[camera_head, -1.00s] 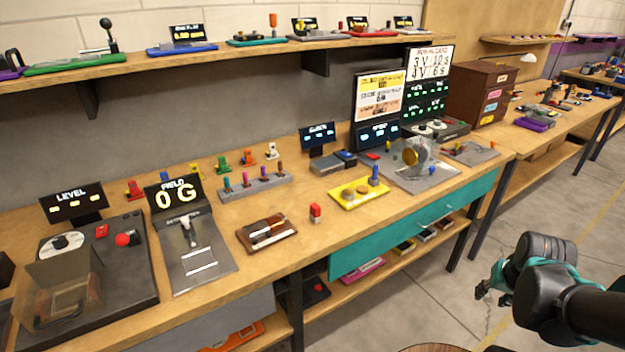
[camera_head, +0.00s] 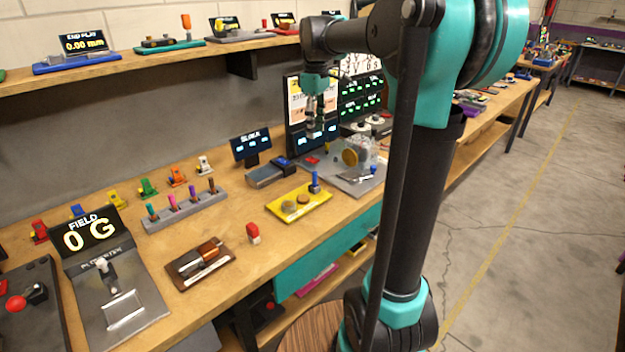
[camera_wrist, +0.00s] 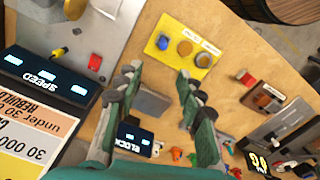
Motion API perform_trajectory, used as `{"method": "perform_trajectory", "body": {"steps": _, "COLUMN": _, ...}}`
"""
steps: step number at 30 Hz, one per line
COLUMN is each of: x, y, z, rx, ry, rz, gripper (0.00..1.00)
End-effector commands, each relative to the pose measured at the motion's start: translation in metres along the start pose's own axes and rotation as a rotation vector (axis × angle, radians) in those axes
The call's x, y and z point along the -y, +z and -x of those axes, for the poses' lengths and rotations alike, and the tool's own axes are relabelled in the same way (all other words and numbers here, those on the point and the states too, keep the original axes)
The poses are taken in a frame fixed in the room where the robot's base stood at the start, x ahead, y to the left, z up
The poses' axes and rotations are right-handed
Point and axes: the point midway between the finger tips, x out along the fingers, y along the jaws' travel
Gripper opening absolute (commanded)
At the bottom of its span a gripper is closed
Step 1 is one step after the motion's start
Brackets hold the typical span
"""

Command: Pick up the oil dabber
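The yellow tray (camera_head: 318,205) sits on the bench with two round pots and an upright blue-handled piece (camera_head: 315,183), which looks like the oil dabber; no label confirms it. In the wrist view the tray (camera_wrist: 198,73) is at the upper middle, with the blue piece (camera_wrist: 163,42) at its left side. My gripper (camera_wrist: 158,76) is open and empty, its fingers wide apart, with the tray beyond the fingertips. In the head view my gripper (camera_head: 316,118) hangs above the bench, in front of the display panels and apart from the tray.
A red block (camera_head: 253,233) and a brown wooden holder (camera_head: 183,275) stand left of the tray. A grey rack of coloured tools (camera_head: 160,220) and a clock display (camera_head: 251,146) are behind. A metal plate with a clear dome (camera_head: 362,186) lies right. Bare bench surrounds the tray's front.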

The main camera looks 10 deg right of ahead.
Motion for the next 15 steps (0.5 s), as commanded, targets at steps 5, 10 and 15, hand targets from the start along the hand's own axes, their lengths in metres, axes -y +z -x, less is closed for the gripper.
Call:
{"method": "perform_trajectory", "body": {"steps": 5, "x": 0.000, "y": 0.000, "z": -0.035, "rx": 0.000, "ry": 0.001, "rz": -0.001, "gripper": 0.38}}
{"method": "perform_trajectory", "body": {"steps": 10, "x": 0.001, "y": 0.000, "z": -0.070, "rx": -0.001, "ry": 0.001, "rz": -0.002, "gripper": 0.38}}
{"method": "perform_trajectory", "body": {"steps": 15, "x": 0.001, "y": 0.000, "z": -0.097, "rx": -0.001, "ry": 0.001, "rz": -0.003, "gripper": 0.38}}
